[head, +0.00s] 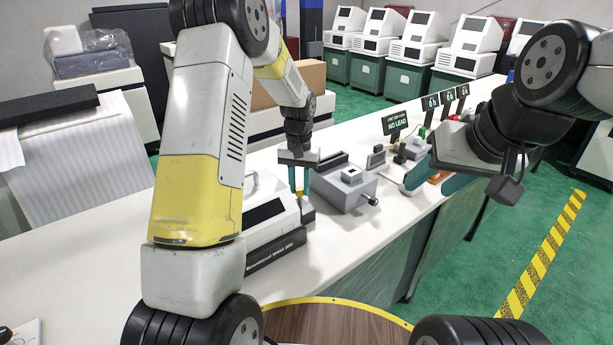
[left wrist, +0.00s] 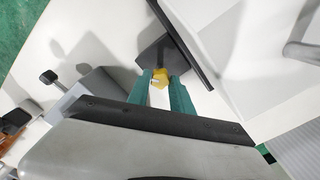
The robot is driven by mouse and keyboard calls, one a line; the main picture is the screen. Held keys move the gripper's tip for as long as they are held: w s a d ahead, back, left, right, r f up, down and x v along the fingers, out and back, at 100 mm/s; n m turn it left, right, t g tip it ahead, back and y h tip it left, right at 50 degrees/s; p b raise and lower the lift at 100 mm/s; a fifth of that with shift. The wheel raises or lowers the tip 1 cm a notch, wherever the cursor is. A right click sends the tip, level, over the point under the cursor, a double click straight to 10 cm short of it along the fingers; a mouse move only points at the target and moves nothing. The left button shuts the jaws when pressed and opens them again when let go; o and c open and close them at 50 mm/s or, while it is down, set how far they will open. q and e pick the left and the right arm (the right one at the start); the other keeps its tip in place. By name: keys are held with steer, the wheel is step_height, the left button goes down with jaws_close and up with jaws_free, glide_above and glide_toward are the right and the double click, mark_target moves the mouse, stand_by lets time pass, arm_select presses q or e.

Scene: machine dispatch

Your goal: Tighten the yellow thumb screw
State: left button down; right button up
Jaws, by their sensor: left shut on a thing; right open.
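The yellow thumb screw (left wrist: 160,76) sits between the teal fingertips of my left gripper (left wrist: 161,84) in the left wrist view. In the head view my left gripper (head: 299,181) points down at the dark end of the white machine (head: 268,208), and a bit of yellow shows at its fingertips. The gripper is shut on the screw. A dark block (left wrist: 163,58) lies just behind the screw. My right gripper (head: 417,178) is open and empty, at the bench's right edge. The screw's threads and seat are hidden.
A grey vise-like block (head: 345,187) with a side handle stands close to the right of my left gripper. Small parts and black number signs (head: 447,97) line the bench behind it. The white bench top (head: 335,245) is clear in front.

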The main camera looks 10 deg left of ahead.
arm_select(q)
steer(key=m, duration=0.7)
steer(key=shift+w+r, duration=0.1)
steer(key=m, duration=0.6)
steer(key=shift+d+m, duration=0.1)
steer(key=shift+m, duration=0.3)
steer(key=m, duration=1.3)
steer(key=shift+s+m, duration=0.2)
steer(key=shift+m, duration=0.1)
steer(key=c, duration=1.1)
jaws_free()
steer(key=shift+c, duration=0.2)
